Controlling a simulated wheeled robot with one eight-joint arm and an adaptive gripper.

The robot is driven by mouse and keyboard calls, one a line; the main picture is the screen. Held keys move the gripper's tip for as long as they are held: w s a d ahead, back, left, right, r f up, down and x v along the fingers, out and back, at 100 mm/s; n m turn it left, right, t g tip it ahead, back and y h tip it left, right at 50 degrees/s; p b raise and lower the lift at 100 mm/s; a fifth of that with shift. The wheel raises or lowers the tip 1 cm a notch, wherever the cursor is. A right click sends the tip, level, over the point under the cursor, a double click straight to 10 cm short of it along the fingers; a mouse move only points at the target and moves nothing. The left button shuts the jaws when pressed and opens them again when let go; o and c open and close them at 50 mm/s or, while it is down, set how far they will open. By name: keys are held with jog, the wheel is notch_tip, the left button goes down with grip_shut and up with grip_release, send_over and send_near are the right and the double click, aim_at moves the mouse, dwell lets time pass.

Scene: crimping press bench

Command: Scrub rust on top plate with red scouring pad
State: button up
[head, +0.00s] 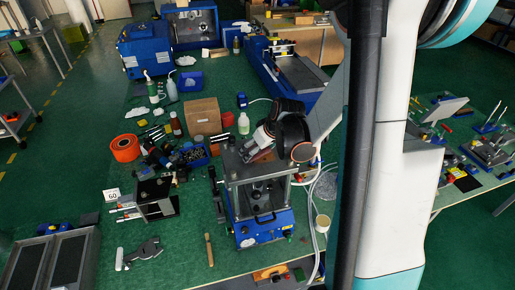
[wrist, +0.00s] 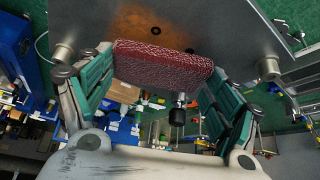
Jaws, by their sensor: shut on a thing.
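My gripper (head: 262,146) is over the press (head: 262,208) in the head view. In the wrist view, my gripper (wrist: 160,75) is shut on the red scouring pad (wrist: 162,60), with a green-padded finger at each end of it. The grey top plate (wrist: 95,22) lies just beyond the pad and shows bolts near its edges and small dark holes. An orange-brown rust patch (wrist: 172,22) shows on the plate past the pad's far edge. The top plate (head: 233,168) is partly covered by my gripper in the head view. I cannot tell whether the pad touches the plate.
A cardboard box (head: 203,116) and a blue bin of small parts (head: 194,156) stand behind and left of the press. A small black rack (head: 157,198) is to its left. A wooden-handled tool (head: 209,249) lies in front. Clear hoses run along the right.

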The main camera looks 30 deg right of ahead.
aim_at(269, 147)
jog(key=shift+f+b, duration=0.55)
jog(key=o, duration=0.7)
jog(key=shift+c, duration=0.2)
jog(key=shift+r, duration=0.4)
jog(key=c, duration=0.7)
jog(key=shift+c, duration=0.2)
jog(key=shift+s+d+b, duration=0.1)
jog(key=shift+s+d, duration=0.1)
jog(key=shift+d, duration=0.5)
jog(key=shift+s+d+b, duration=0.1)
jog(key=shift+s+d, duration=0.15)
jog(key=shift+d, duration=0.5)
jog(key=shift+s+d+b, duration=0.1)
jog(key=shift+s+d, duration=0.1)
jog(key=shift+d, duration=0.5)
jog(key=shift+w+a+b, duration=0.15)
jog(key=shift+w+a, duration=0.05)
jog(key=shift+a, duration=0.5)
jog(key=shift+w+a+b, duration=0.1)
jog(key=shift+w+a, duration=0.1)
jog(key=shift+a, duration=0.5)
jog(key=shift+w+a+b, duration=0.15)
jog(key=shift+w+a, duration=0.05)
jog(key=shift+a, duration=0.5)
